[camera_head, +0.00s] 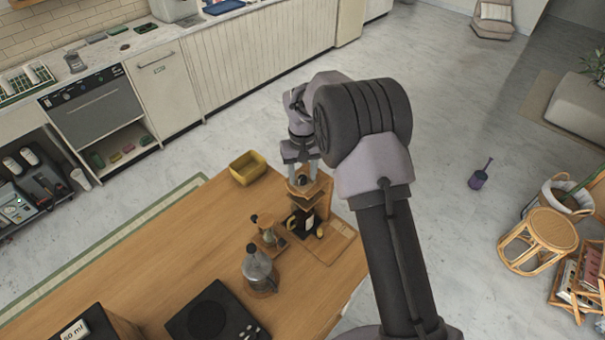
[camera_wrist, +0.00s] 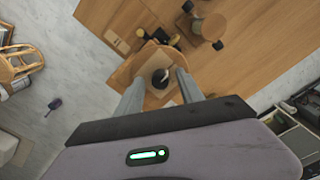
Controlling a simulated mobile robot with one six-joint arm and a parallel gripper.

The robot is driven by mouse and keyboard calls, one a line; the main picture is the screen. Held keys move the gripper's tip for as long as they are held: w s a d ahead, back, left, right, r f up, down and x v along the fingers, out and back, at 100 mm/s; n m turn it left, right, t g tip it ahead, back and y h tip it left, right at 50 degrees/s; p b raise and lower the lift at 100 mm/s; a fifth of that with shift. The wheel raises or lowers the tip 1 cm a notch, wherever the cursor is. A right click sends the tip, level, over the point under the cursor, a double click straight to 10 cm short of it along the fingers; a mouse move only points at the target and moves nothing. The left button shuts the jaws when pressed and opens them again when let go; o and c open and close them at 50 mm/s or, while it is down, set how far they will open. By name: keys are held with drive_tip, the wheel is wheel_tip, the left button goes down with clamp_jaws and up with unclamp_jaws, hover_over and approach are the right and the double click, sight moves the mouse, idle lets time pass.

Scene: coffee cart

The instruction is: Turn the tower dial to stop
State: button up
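The wooden tower (camera_head: 307,192) stands near the table's far right corner, with dark parts and a carafe low in it. In the wrist view its round wooden top (camera_wrist: 150,58) lies under my fingers, with a dark round dial (camera_wrist: 161,78) on it bearing a pale mark. My gripper (camera_head: 302,173) points down at the tower top. In the wrist view my gripper (camera_wrist: 160,76) is open, one finger on each side of the dial, with gaps visible. I cannot tell how far above the dial the fingertips are. The dial is hidden in the head view.
On the wooden table (camera_head: 170,255) are a yellow bin (camera_head: 248,167), a small wooden stand (camera_head: 266,232), a glass pot (camera_head: 259,270) and a black device (camera_head: 214,316). A rattan stool (camera_head: 540,240) stands on the floor at right.

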sight(303, 178)
wheel_tip(303, 178, up, 17)
drive_tip(key=p, duration=0.1)
drive_tip(key=shift+r, duration=0.2)
idle(0.3)
drive_tip(key=s+d+f+m+t+y+b, duration=0.1)
drive_tip(key=s+d+f+m+t+b, duration=0.15)
drive_tip(key=s+b, duration=0.75)
drive_tip(key=s+d+f+m+t+y+b, duration=0.15)
drive_tip(key=s+d+f+b, duration=0.25)
drive_tip(key=s+b, duration=0.65)
drive_tip(key=s+d+f+m+t+b, duration=0.1)
drive_tip(key=s+f+m+b, duration=0.1)
drive_tip(key=s+f+b, duration=0.5)
drive_tip(key=s+f, duration=0.5)
drive_tip(key=shift+s+d+m+t, duration=0.15)
drive_tip(key=shift+d+m+t, duration=0.1)
drive_tip(key=shift+m+t, duration=0.15)
